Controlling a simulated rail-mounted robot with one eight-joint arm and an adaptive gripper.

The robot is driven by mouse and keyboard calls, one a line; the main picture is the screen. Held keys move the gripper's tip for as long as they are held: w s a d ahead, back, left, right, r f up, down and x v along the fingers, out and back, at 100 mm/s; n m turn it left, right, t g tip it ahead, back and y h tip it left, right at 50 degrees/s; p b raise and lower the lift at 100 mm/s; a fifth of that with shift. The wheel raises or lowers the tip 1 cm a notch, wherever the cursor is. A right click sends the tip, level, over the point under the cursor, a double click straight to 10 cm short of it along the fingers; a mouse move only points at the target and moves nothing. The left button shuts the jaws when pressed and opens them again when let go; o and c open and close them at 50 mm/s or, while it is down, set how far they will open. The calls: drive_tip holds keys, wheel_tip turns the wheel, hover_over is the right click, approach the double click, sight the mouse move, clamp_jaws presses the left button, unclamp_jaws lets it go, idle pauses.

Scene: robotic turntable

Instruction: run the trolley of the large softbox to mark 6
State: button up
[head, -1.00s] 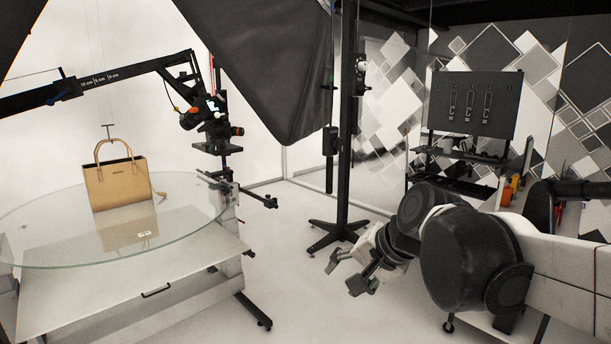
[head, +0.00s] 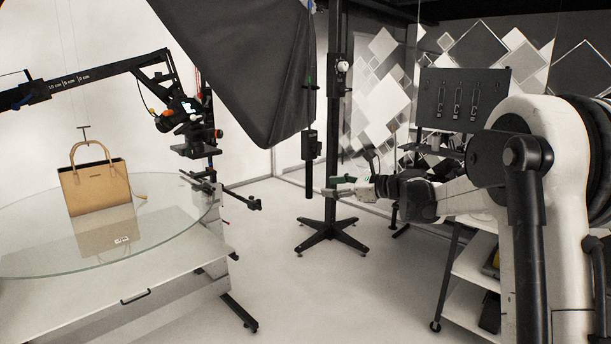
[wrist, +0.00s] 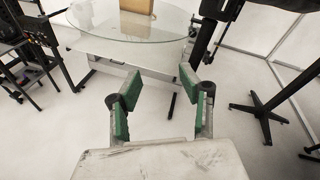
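The large softbox (head: 250,65), a big dark fabric box, hangs at the top centre of the head view. A dark vertical stand (head: 337,120) with a crossed foot (head: 332,232) stands just right of it; the foot also shows at the right of the wrist view (wrist: 262,110). A thin black pole with a grip (head: 311,145) hangs beside the softbox's lower edge. My gripper (head: 340,188) appears in front of the stand in the head view; contact cannot be told. In the wrist view my gripper (wrist: 162,108) has its green-padded fingers spread with nothing between them. No mark 6 is readable.
A glass turntable (head: 40,262) with a tan handbag (head: 97,188) stands at left, under a camera on a boom (head: 85,75). A black panel (head: 462,100) and a shelved cart (head: 475,270) stand at right. The floor between is clear.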

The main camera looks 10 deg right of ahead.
sight(309, 175)
drive_tip(key=w+d+f+m+t+y, duration=0.1)
drive_tip(key=w+d+f+m+t, duration=0.1)
drive_tip(key=w+d+m, duration=0.3)
drive_tip(key=shift+n, duration=0.6)
drive_tip(key=p+x, duration=0.1)
drive_tip(key=x, duration=0.3)
drive_tip(key=p+x, duration=0.1)
drive_tip(key=x, duration=0.9)
drive_tip(key=shift+w+d+r+p, duration=0.1)
drive_tip(key=shift+d+r+p, duration=0.15)
drive_tip(key=shift+p, duration=0.15)
clamp_jaws()
